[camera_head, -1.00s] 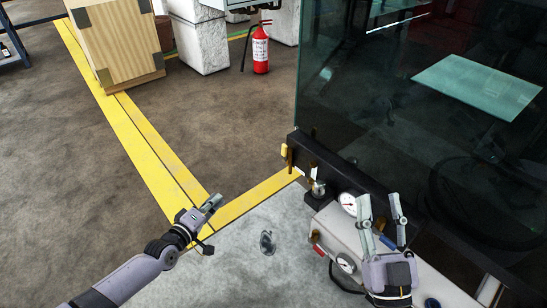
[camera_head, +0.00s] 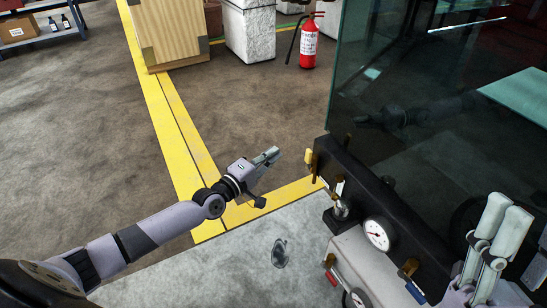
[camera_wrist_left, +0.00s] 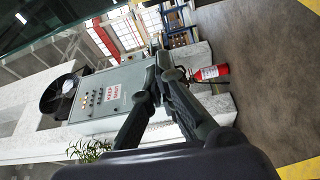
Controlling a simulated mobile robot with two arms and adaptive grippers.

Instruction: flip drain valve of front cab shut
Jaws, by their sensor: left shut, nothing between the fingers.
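Valves with a red handle (camera_head: 331,278) and a blue handle (camera_head: 415,292) are lower down by the gauges. I cannot tell from labels which one is the drain valve. My left gripper (camera_head: 268,156) is shut and empty, left of the yellow handle and apart from it. In the left wrist view its fingers (camera_wrist_left: 160,68) meet at the tips, and no valve shows there. My right gripper (camera_head: 505,212) is open at the right, over the gauge unit.
A black beam (camera_head: 365,185) and a glass pane (camera_head: 425,95) bound the right side. A white gauge (camera_head: 377,234) stands on the grey unit. A fire extinguisher (camera_head: 308,42) and a wooden crate (camera_head: 167,30) stand farther back.

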